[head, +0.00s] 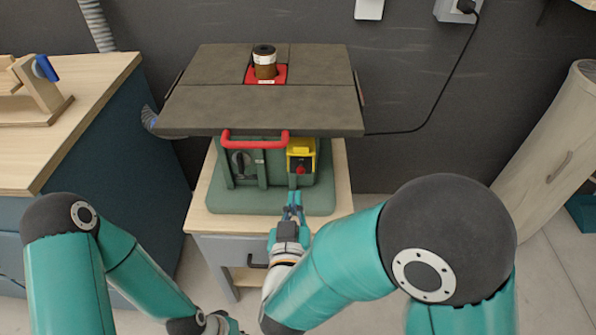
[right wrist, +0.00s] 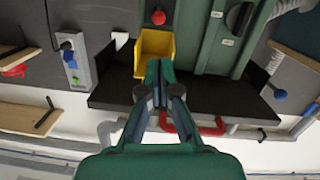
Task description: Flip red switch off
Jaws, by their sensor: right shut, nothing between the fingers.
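The red switch (head: 300,170) is a small red knob on the front of the green machine (head: 265,175), under the dark tabletop. A yellow cover (head: 303,147) stands open above it. The right wrist view, turned upside down, shows the red knob (right wrist: 158,17) and the hollow yellow cover (right wrist: 155,45). My right gripper (head: 293,197) is shut and empty, just in front of and below the switch, and appears apart from it. Its closed fingers (right wrist: 160,72) overlap the cover's edge in the right wrist view. My left arm is at lower left; its fingers are out of view.
A red handle bar (head: 255,140) sits left of the cover. The dark tabletop (head: 220,105) overhangs the machine and carries a spindle (head: 264,63). A wooden bench (head: 75,110) stands at left.

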